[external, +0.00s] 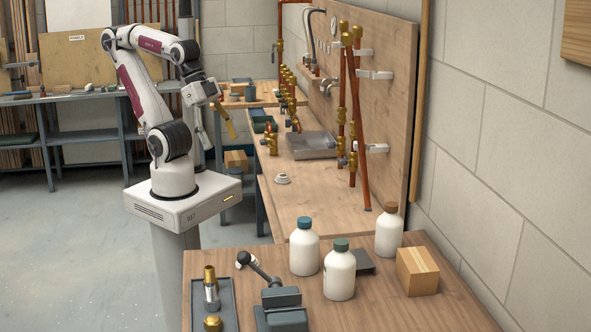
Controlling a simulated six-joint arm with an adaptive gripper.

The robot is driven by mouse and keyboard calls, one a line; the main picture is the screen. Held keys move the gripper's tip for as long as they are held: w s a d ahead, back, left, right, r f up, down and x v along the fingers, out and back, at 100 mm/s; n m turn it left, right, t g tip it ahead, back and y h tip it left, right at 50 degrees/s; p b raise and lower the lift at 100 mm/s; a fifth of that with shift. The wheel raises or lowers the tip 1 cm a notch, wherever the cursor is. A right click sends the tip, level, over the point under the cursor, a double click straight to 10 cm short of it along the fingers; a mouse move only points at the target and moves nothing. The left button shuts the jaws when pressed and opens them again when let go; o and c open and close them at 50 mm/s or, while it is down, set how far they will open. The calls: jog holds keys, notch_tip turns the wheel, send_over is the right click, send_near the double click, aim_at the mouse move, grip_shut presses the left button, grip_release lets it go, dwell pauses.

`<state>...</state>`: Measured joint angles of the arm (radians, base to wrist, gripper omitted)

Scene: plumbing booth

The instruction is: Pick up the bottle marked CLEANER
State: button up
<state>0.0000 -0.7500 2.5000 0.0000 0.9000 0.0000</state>
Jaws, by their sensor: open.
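Three white bottles stand upright on the near wooden table: one with a blue cap (304,252), one with a green cap (340,274) and one with a brown cap (389,232). No lettering shows on the sides facing this view, so I cannot tell which one is marked CLEANER. My gripper (217,128) hangs from the raised arm at the upper left of the picture, well away from all three bottles. It is open, points downward and appears empty, though its fingers are small here.
A dark vise-like tool (280,307) and a tray (229,300) with brass fittings lie left. Copper pipes (356,120) rise behind. A white disc (283,178) lies on the far bench.

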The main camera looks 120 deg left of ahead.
jog(key=shift+w, duration=0.1)
jog(key=w+d+f+t+h, duration=0.15)
jog(key=w+d, duration=0.25)
jog(key=w, duration=0.5)
jog(key=w+d+f+t+h, duration=0.1)
jog(key=w+d+f+t, duration=0.1)
jog(key=w+d, duration=0.5)
jog(key=n+t+y, duration=0.2)
jog(key=t+y, duration=0.1)
send_near(304, 245)
jog(key=s+a, duration=0.1)
jog(key=a, duration=0.1)
jog(key=shift+w+a+f+t+y, duration=0.1)
jog(key=shift+w+f+t+y, duration=0.2)
jog(key=shift+f, duration=0.45)
jog(key=shift+w+a+f+t+y, duration=0.15)
jog(key=shift+f+t+y, duration=0.2)
jog(key=shift+f, duration=0.35)
jog(key=shift+x, duration=1.2)
jog(key=shift+f, duration=0.1)
